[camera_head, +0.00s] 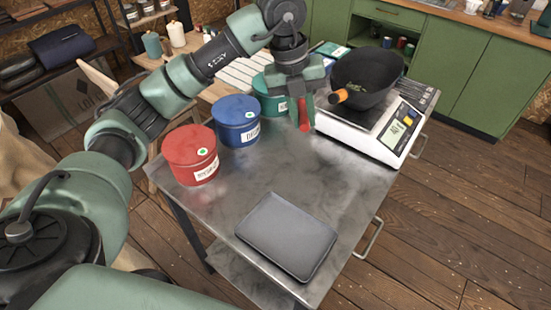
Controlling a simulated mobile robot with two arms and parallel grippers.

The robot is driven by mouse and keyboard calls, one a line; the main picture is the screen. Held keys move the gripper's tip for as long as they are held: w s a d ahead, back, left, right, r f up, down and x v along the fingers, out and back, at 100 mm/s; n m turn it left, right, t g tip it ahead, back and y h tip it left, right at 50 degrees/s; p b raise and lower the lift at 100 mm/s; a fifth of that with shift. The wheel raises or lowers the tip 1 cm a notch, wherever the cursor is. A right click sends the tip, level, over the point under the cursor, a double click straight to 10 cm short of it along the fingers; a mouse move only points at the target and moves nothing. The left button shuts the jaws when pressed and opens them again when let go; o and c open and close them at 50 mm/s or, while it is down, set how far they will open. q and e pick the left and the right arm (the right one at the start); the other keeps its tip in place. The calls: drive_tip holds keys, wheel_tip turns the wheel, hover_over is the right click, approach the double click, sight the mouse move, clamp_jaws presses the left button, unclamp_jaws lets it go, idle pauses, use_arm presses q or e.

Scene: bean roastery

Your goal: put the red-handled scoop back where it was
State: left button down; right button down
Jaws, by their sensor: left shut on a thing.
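My left gripper (302,108) points down over the far middle of the metal table, just left of the scale. It is shut on the red-handled scoop, whose red handle (304,122) shows between the fingers. The scoop's head is hidden from view. A green tin (267,100) stands just left of and behind the gripper, partly covered by it. A blue tin (238,130) and a red tin (192,165) stand in a row nearer to me. My right gripper is not in view.
A white scale (353,137) with a lit display carries a black pan (370,75) with an orange handle (339,97), right of my gripper. A flat dark grey slab (287,236) lies at the table's near end. The metal table (270,172) is bare between slab and tins.

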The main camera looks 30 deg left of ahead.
use_arm(q)
drive_tip(key=f+n+p, duration=0.1)
drive_tip(key=f+n, duration=0.1)
drive_tip(key=f, duration=0.4)
drive_tip(key=a+f+n+p, duration=0.1)
drive_tip(key=f+n, duration=0.1)
drive_tip(key=f, duration=0.5)
drive_tip(key=w+a+f+n+y+p, duration=0.1)
drive_tip(key=f+n+p, duration=0.1)
drive_tip(key=f, duration=0.4)
drive_tip(key=shift+w+a+f+t, duration=0.1)
drive_tip(key=shift+f+t, duration=0.1)
drive_tip(key=shift+t, duration=0.2)
drive_tip(key=shift+f, duration=0.3)
drive_tip(key=shift+f, duration=0.2)
drive_tip(key=c, duration=1.3)
unclamp_jaws()
